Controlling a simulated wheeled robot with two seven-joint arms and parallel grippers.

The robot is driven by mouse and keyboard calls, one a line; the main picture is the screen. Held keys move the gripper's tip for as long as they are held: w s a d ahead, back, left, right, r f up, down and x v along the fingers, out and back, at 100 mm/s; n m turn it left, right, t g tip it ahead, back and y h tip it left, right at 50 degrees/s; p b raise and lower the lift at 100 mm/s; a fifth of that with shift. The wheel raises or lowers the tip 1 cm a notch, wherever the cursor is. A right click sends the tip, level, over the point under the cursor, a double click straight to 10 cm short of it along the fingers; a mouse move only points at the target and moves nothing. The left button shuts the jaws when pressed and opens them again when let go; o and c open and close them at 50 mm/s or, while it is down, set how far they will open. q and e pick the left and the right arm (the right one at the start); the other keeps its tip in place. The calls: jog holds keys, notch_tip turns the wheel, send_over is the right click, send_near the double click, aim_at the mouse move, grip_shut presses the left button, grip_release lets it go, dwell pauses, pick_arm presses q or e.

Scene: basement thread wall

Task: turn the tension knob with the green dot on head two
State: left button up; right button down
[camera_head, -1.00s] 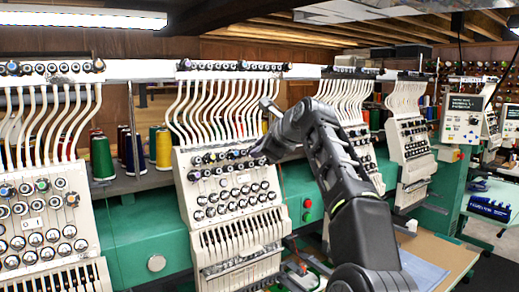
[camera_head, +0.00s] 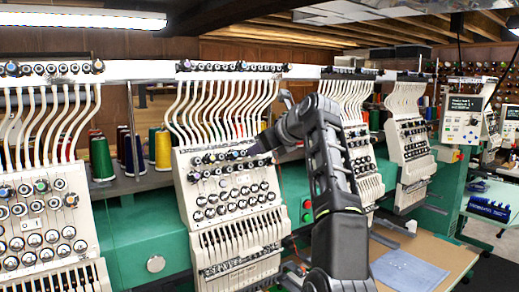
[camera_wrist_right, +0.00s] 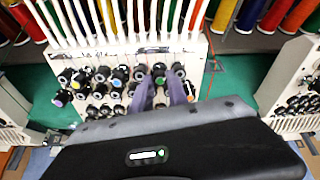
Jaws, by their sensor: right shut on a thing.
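Head two (camera_head: 232,228) is the cream panel in the middle of the head view, with rows of dark-rimmed tension knobs (camera_head: 235,194). My right gripper (camera_head: 252,151) is at the right end of its upper knob rows. In the right wrist view its two purplish fingers (camera_wrist_right: 161,88) are shut around a knob (camera_wrist_right: 160,76) there, which they partly cover. I cannot make out a green dot on that knob. Other knobs beside it carry coloured dots, among them a yellow one (camera_wrist_right: 77,83) at the left. My left gripper is not in view.
Neighbouring knobs sit close on both sides of my fingers. White thread tubes (camera_head: 220,108) rise just above the knobs. Another head (camera_head: 48,230) stands at the left and more heads (camera_head: 408,150) at the right. Thread cones (camera_head: 162,148) stand behind.

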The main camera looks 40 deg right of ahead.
jog(key=shift+f, duration=0.2)
jog(key=c, duration=1.3)
grip_release()
jog(key=shift+r, duration=0.1)
jog(key=b+v, duration=0.1)
jog(key=v, duration=0.6)
jog(key=shift+s+r, duration=0.2)
jog(key=shift+s, duration=0.15)
